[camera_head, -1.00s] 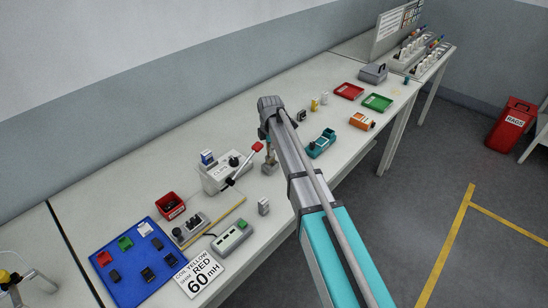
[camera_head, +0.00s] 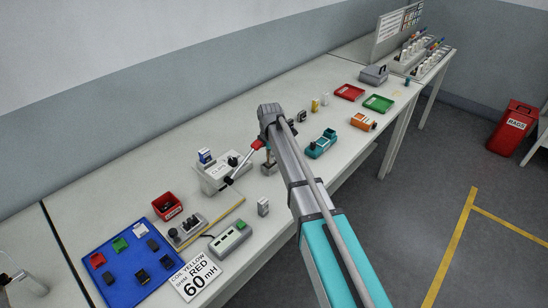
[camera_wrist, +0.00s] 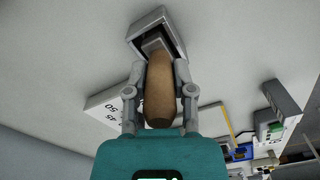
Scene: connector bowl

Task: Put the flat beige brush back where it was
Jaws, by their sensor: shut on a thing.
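The flat beige brush shows in the wrist view as a rounded tan wooden handle (camera_wrist: 160,95) between the two fingers of my gripper (camera_wrist: 160,75). My gripper is shut on this handle. Beyond the handle, the brush's far end overlaps the opening of a small grey box-like holder (camera_wrist: 158,28). I cannot tell how deep the brush sits in it. In the head view my gripper (camera_head: 267,146) points down at the bench, above the small grey holder (camera_head: 269,169). The arm partly hides the brush there.
A white test box (camera_head: 217,176) with a red-tipped lever stands just left of my gripper. A teal device (camera_head: 321,145) lies to its right. A small grey block (camera_head: 263,207) stands nearer the front edge. The blue mat (camera_head: 122,289) with several small parts lies lower left.

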